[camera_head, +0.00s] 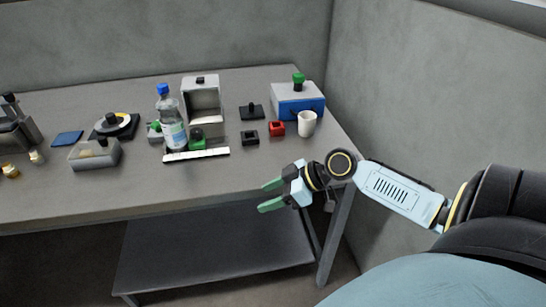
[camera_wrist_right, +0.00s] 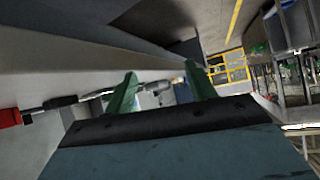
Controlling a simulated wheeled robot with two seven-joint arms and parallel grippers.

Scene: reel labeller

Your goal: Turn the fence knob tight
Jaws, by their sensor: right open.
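My right gripper (camera_head: 264,196) is open and empty, its two green fingers apart, in front of the table's front edge at the right. The right wrist view also shows its open fingers (camera_wrist_right: 162,78) with nothing between them. A grey-white machine (camera_head: 202,98) with an open front stands at the middle back of the table. I cannot tell for sure which part is the fence knob. My left gripper is not in view.
A water bottle (camera_head: 172,122) stands beside the machine. A red block (camera_head: 277,128), a black block (camera_head: 250,137), a white cup (camera_head: 307,123) and a blue-and-grey box (camera_head: 298,101) are to its right. The table's front right is bare.

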